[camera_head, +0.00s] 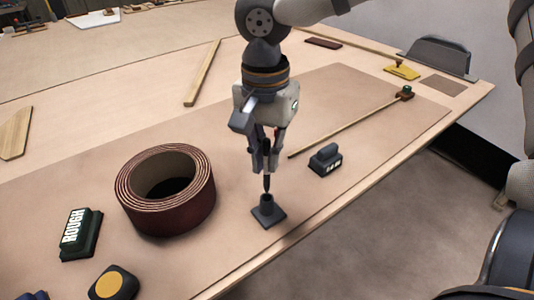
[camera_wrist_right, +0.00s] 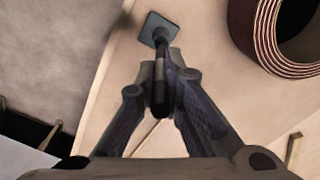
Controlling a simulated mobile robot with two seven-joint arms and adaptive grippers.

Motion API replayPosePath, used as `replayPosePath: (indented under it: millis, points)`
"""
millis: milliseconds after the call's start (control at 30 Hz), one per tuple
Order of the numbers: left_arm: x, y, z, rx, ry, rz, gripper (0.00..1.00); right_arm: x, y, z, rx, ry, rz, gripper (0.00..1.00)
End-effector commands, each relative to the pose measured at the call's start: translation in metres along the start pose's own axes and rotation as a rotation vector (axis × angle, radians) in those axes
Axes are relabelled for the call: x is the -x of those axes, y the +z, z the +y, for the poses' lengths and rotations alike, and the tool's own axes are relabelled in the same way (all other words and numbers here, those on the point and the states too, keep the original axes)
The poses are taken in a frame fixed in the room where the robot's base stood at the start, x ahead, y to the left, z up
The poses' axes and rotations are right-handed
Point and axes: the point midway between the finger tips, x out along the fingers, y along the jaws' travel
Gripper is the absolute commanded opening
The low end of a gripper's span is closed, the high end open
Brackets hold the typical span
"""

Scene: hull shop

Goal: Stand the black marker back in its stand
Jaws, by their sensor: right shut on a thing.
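My right gripper (camera_head: 264,162) is shut on the black marker (camera_head: 267,183) and points down near the front edge of the table. The marker is roughly upright, its lower end at the top of the small dark stand (camera_head: 269,214); I cannot tell whether the tip is inside the opening. In the right wrist view the gripper (camera_wrist_right: 161,88) grips the marker (camera_wrist_right: 161,60), and the stand's square base (camera_wrist_right: 153,24) shows beyond it. My left gripper is not in view.
A reddish-brown sanding roll (camera_head: 168,215) stands left of the stand. A dark block (camera_head: 326,160) sits to its right, with a thin rod (camera_head: 345,129) behind. A green block labelled ROUGH (camera_head: 82,234) and a yellow-topped black item (camera_head: 113,284) lie front left.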

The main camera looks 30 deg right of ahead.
Motion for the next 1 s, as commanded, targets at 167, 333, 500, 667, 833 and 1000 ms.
replayPosePath:
  millis: [167, 333, 500, 667, 833, 1000]
  points:
    - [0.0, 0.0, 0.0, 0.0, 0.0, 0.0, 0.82, 0.0, 0.0, 0.0, 0.0, 0.0, 0.0, 0.0]
    - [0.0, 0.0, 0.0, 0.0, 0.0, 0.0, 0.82, -0.0022, 0.0001, 0.0001, 0.0, 0.0, -0.001, 0.0]
    - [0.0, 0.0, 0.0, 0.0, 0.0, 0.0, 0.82, -0.0051, 0.0003, 0.0001, -0.001, 0.0, -0.001, 0.0]
    - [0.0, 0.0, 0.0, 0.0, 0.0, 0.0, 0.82, -0.0057, 0.0002, 0.0, -0.001, -0.001, 0.0, 0.0]
    - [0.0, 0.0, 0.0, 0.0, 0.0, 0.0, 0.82, -0.0057, 0.0002, 0.0, -0.001, -0.001, 0.0, 0.0]
    - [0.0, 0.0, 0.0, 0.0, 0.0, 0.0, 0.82, -0.0059, 0.0002, 0.0, 0.0, 0.0, 0.0, 0.0]
